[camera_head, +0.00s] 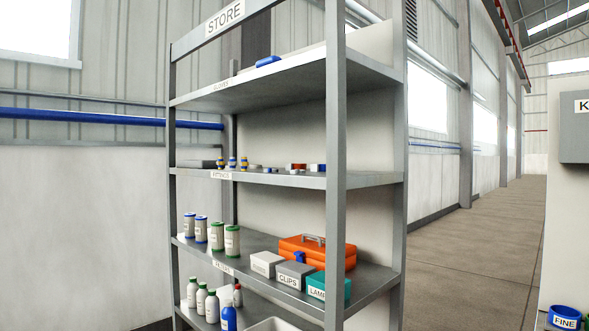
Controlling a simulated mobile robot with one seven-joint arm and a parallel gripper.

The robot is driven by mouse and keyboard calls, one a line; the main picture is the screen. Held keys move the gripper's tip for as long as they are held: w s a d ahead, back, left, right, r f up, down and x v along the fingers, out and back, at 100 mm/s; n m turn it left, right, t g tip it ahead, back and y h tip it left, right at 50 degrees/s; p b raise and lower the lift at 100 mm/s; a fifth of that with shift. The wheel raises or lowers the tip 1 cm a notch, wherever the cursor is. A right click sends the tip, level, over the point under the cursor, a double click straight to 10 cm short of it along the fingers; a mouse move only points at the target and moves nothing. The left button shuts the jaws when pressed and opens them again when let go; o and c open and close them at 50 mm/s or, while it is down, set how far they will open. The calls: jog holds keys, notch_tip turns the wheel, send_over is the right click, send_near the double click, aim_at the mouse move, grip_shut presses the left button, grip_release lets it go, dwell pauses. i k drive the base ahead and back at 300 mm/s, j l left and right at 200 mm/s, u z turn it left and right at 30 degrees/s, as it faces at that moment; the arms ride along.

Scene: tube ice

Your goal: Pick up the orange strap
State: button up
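I cannot make out an orange strap in the head view. The only large orange thing is a toolbox-like case (330,248) with a grey handle, on the third shelf down of the grey rack. Small pieces, one of them reddish-brown (297,166), lie on the shelf labelled FITTINGS (260,178); they are too small to name. My gripper is not in view.
The metal rack (337,200) labelled STORE stands in front of me. Its lower shelves hold canisters (217,236), a box labelled CLIPS (290,280), a teal box labelled LAMP (318,291) and bottles (211,305). Open floor (470,260) lies to the right.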

aim_at(288, 167)
jog(key=i+j+z, duration=0.15)
jog(key=i+j, duration=0.65)
